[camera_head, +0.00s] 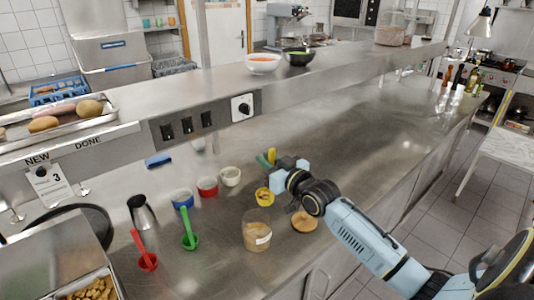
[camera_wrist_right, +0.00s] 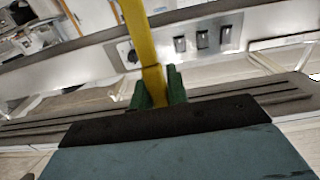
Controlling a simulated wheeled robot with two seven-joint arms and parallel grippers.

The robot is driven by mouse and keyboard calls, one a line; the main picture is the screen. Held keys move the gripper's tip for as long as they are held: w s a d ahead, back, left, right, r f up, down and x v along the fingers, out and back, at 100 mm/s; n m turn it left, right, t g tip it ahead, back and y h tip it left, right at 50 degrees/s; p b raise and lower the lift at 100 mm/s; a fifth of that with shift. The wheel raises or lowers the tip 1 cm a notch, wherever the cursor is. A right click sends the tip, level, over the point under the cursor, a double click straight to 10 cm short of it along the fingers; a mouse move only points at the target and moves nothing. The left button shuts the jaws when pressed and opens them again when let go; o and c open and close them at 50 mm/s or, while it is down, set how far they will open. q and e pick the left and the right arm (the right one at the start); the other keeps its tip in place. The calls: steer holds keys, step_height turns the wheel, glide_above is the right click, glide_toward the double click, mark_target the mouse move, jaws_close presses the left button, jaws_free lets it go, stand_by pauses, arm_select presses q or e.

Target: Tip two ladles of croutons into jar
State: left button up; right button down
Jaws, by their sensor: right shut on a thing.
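My right gripper (camera_head: 268,160) is shut on the handle of a yellow ladle (camera_head: 264,197), with its green fingers on both sides of the handle. The yellow handle also rises between the fingers (camera_wrist_right: 153,88) in the right wrist view. The ladle's bowl shows just beyond the top of the jar (camera_head: 257,232) in the head view; I cannot tell its height or what it holds. The clear jar stands open on the steel counter, with a pale label and tan colour inside. Croutons (camera_head: 92,289) lie in a metal tray at the lower left. My left gripper is not in view.
A round wooden lid (camera_head: 304,221) lies right of the jar.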

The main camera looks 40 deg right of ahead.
mark_target(273, 156)
arm_select(q)
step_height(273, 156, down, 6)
steer(key=b, duration=0.6)
arm_select(e)
steer(key=s+a+f+n, duration=0.1)
steer(key=a+f+n, duration=1.2)
steer(key=a+n, duration=0.2)
arm_select(q)
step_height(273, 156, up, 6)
steer(key=p, duration=0.6)
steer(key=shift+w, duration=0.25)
arm_select(e)
steer(key=shift+w+d+r+m, duration=0.15)
steer(key=shift+d+r+m, duration=2.35)
steer(key=shift+r, duration=0.2)
steer(key=shift+w+d+r+m, duration=0.2)
steer(key=shift+d+r+m, duration=2.35)
steer(key=shift+r, duration=0.1)
steer(key=shift+w+d+r+m, duration=0.15)
steer(key=shift+d+r+m, duration=2.35)
steer(key=shift+r, duration=0.2)
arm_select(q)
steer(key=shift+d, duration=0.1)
